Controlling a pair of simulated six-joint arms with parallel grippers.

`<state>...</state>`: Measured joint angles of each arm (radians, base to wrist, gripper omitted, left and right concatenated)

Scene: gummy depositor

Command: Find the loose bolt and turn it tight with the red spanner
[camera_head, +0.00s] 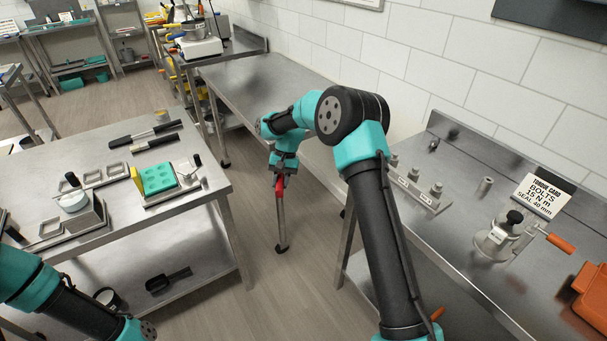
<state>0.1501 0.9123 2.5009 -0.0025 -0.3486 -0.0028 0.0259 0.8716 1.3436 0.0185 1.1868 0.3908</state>
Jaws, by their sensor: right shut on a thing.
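My right gripper (279,172) is shut on the red spanner (279,203). The spanner hangs head down over the gap between the two benches, clear of both. A metal strip (414,194) with several upright bolts (436,189) lies on the right bench, to the right of my right arm, which hides part of that bench. Small labels sit in front of the bolts, too small to read. I cannot tell which bolt is loose. My left arm crosses the lower left corner; its gripper is out of view.
The right bench (470,235) also holds a torque card (543,194) reading bolts 15 N m, a metal device with an orange handle (503,236) and an orange case (592,298). The left table (212,187) carries a teal mould (158,178) and trays. Floor between is clear.

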